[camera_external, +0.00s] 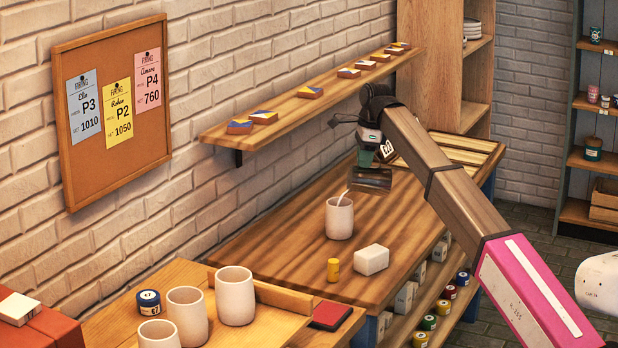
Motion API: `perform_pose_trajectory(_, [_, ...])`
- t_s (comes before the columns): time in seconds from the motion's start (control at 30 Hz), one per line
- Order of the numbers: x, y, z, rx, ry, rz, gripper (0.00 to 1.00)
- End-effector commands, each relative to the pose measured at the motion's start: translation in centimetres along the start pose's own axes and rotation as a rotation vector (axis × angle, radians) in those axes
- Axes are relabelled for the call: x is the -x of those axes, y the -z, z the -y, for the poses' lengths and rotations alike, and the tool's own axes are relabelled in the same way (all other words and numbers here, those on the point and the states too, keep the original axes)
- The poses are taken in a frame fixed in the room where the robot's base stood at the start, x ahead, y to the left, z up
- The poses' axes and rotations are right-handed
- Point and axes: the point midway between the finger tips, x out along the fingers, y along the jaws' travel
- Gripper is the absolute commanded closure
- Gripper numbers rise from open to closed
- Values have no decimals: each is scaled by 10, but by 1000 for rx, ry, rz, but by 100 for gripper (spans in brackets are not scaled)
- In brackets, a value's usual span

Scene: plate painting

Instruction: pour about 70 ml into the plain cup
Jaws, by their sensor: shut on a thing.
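A plain pale cup (339,222) stands upright on the wooden workbench (285,240), with a thin light stick leaning in it. My gripper (372,162) is above the bench, behind and slightly right of this cup, apart from it. It is shut on a small dark object (372,181) that hangs below the fingers; its shape and contents are hard to make out.
A dark blue jar (149,302) stands near the left cups. A wall shelf (290,98) with painted tiles runs behind the bench. The bench left of the cup is clear.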

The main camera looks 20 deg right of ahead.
Motion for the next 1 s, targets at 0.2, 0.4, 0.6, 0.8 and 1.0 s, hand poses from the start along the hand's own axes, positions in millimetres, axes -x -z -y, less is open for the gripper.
perform_pose_trajectory(0.2, [1, -1, 0, 1, 0, -15, 100])
perform_pose_trajectory(0.4, [1, -2, 0, 0, 0, -30, 100])
perform_pose_trajectory(0.6, [2, -4, 0, 1, 0, -43, 100])
perform_pose_trajectory(0.8, [-2, 14, -2, -2, -1, 54, 100])
perform_pose_trajectory(1.0, [-7, 35, -1, 0, 0, 198, 100])
